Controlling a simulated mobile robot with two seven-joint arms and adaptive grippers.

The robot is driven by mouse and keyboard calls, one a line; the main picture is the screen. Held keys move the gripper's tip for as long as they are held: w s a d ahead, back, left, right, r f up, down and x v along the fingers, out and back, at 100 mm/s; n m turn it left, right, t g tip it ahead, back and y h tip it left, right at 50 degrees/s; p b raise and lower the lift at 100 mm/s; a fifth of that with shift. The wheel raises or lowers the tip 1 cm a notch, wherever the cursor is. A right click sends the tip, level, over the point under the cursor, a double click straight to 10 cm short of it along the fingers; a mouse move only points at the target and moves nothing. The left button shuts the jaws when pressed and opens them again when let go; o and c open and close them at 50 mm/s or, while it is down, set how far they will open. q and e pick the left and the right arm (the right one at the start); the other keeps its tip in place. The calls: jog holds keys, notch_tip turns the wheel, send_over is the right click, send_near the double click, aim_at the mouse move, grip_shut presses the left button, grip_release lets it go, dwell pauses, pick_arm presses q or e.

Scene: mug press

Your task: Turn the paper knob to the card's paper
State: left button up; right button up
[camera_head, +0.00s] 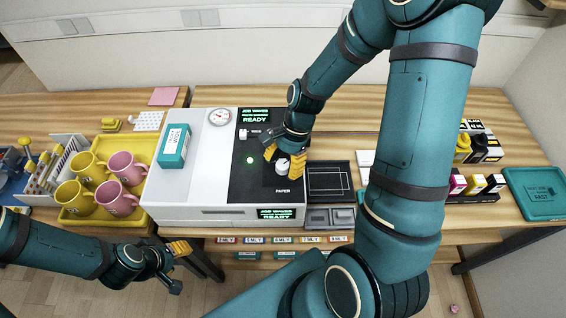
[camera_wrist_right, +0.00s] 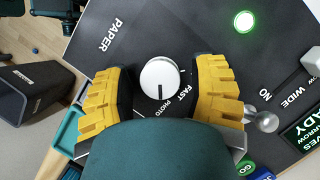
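The white paper knob (camera_wrist_right: 160,76) has a black pointer line that points down in the right wrist view, near the FAST and PHOTO labels. The word PAPER is beside it. In the head view the knob (camera_head: 282,166) is on the machine's black panel (camera_head: 254,184). My right gripper (camera_wrist_right: 158,92) is open, with one yellow finger on each side of the knob and small gaps visible. My left gripper (camera_head: 177,265) is off the front of the table, away from the knob; its opening is unclear.
The white press (camera_head: 178,196) carries a teal box (camera_head: 174,145) and a dial. A yellow tray (camera_head: 142,222) with yellow and pink mugs is at left. Ink bottles (camera_head: 476,184) stand at right. A silver-knobbed lever (camera_wrist_right: 264,121) is close to my right gripper's finger.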

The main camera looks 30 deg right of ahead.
grip_shut()
jog(key=shift+n+g+p, duration=0.4)
jog(key=shift+n+p, duration=0.1)
jog(key=shift+n, duration=0.6)
jog(key=n, duration=0.2)
jog(key=shift+n+g+h+p, duration=0.3)
jog(key=shift+g+h+p, duration=0.1)
jog(key=n, duration=0.2)
jog(key=n+g+h, duration=0.1)
jog(key=n, duration=0.1)
jog(key=shift+n+h+p, duration=0.3)
jog(key=shift+n+p, duration=0.05)
jog(key=shift+n, duration=0.05)
